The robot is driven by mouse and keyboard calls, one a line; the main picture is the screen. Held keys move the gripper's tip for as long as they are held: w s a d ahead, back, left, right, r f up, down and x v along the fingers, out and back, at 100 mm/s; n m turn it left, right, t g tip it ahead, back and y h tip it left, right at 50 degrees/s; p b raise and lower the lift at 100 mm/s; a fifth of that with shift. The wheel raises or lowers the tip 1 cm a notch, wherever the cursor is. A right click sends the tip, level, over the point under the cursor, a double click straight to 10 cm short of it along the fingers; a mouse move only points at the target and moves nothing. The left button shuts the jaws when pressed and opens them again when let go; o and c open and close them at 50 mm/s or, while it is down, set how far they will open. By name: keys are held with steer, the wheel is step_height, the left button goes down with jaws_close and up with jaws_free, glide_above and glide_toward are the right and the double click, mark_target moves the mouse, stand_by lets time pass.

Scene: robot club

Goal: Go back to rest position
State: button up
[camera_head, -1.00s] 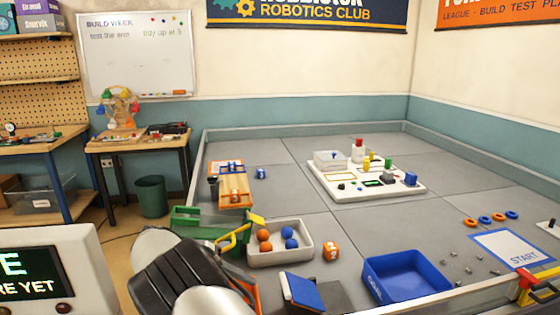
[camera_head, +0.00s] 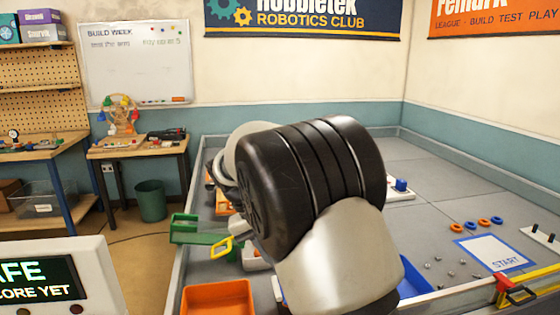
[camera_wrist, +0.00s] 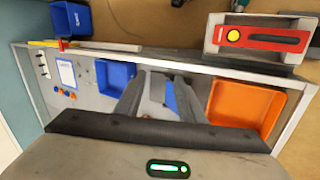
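My gripper (camera_wrist: 160,88) shows in the wrist view with its two dark fingers apart and nothing between them. It points down over the arena's near edge, between a blue bin (camera_wrist: 115,76) and an orange tray (camera_wrist: 240,107). In the head view my arm stands raised across the middle, and the gripper itself is not visible there. The arm hides most of the arena's centre, including most of the white board with coloured parts and most of the ball tray. The orange tray (camera_head: 218,299) also shows at the bottom of the head view.
A green box (camera_head: 186,230) stands left of my arm. The START sheet (camera_head: 490,252) and several rings (camera_head: 470,224) lie on the right floor. A screen (camera_head: 40,285) stands at front left.

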steer(key=s+d+r+t+y+p, duration=0.1)
steer(key=s+d+r+y+p, duration=0.1)
steer(key=s+d+r+p, duration=0.5)
steer(key=s+d+r+t+y+p, duration=0.1)
steer(key=s+d+r+t+y, duration=0.3)
steer(key=s+r, duration=0.75)
steer(key=s+d+r+m+p, duration=0.1)
steer(key=s+d+r+p, duration=0.1)
steer(key=s, duration=0.4)
steer(key=shift+s+d+r+h+p, duration=0.15)
steer(key=shift+s+r+h+p, duration=0.2)
steer(key=shift+r+p, duration=0.45)
